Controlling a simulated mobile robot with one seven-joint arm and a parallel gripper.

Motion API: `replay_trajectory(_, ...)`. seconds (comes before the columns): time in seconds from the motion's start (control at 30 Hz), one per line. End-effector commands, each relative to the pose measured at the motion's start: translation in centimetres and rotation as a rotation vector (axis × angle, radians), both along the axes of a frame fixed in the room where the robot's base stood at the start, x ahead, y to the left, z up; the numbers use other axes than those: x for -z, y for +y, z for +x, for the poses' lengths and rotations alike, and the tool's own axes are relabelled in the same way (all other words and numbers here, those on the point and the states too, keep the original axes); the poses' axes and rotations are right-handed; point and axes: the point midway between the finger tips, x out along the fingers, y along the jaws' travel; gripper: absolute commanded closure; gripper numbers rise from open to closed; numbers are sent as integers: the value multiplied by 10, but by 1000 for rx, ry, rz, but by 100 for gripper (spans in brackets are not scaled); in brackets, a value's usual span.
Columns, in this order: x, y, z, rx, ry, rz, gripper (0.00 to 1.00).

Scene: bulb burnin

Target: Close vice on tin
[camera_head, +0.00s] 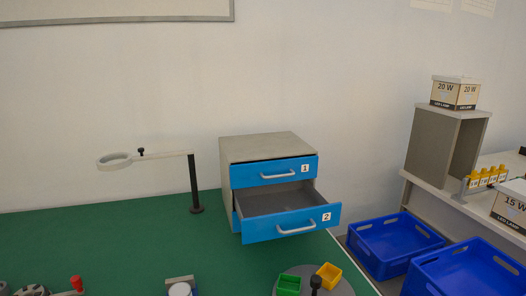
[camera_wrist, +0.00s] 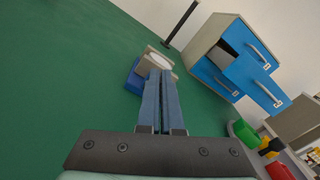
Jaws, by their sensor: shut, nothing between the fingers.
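The vice (camera_head: 181,279) is at the bottom edge of the head view, with a grey jaw and a little blue showing. The round white-topped tin (camera_head: 180,289) sits in front of that jaw. In the wrist view the vice (camera_wrist: 133,82) has a blue body, and the tin (camera_wrist: 158,61) shows pale just past my fingertips. My gripper (camera_wrist: 161,73) is shut and empty, its blue fingers pointing at the vice and partly covering it. I cannot tell whether the fingers touch it or whether both jaws touch the tin. My gripper is not in the head view.
A drawer cabinet (camera_head: 262,148) stands at the back, its lower drawer (camera_head: 292,224) pulled open. A magnifier on a post (camera_head: 195,185) stands left of it. A round turntable (camera_head: 340,287) carries green and yellow bins. The green bench (camera_head: 110,235) is clear in the middle.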

Motion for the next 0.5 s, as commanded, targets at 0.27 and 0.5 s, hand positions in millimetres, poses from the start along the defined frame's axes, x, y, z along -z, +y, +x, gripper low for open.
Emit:
replay_trajectory(0.27, 4, -11, -28, 6, 6, -3, 100)
replay_trajectory(0.5, 1, -15, -52, 0, 2, -2, 100)
